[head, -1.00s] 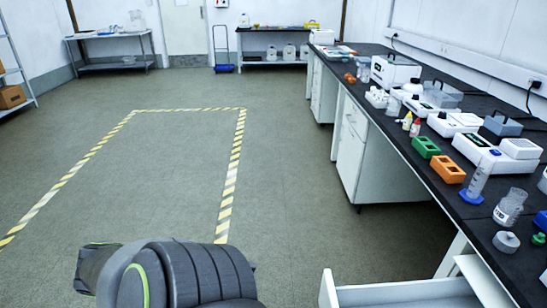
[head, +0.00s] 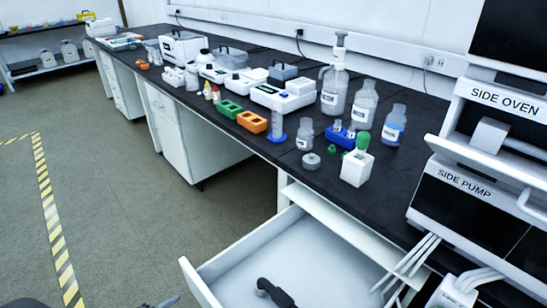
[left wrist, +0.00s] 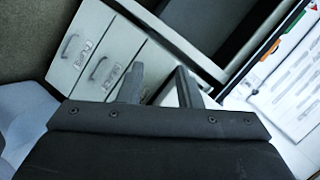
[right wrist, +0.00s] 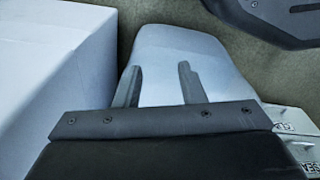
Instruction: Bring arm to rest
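My left gripper (left wrist: 158,88) shows in the left wrist view with its two fingers apart and nothing between them. Cabinet drawers with dark handles (left wrist: 103,68) are beyond it. My right gripper (right wrist: 158,86) shows in the right wrist view, also with fingers apart and empty. A smooth grey surface lies behind its fingers, and a large white surface (right wrist: 50,80) is to the left. Neither gripper can be clearly made out in the head view.
An open white drawer (head: 232,262) juts out below the black bench (head: 385,200). A dark object (head: 272,292) shows over it, unclear what. Bottles, racks and devices crowd the bench. The side oven (head: 500,105) and side pump (head: 465,200) stand right. Floor at left is clear.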

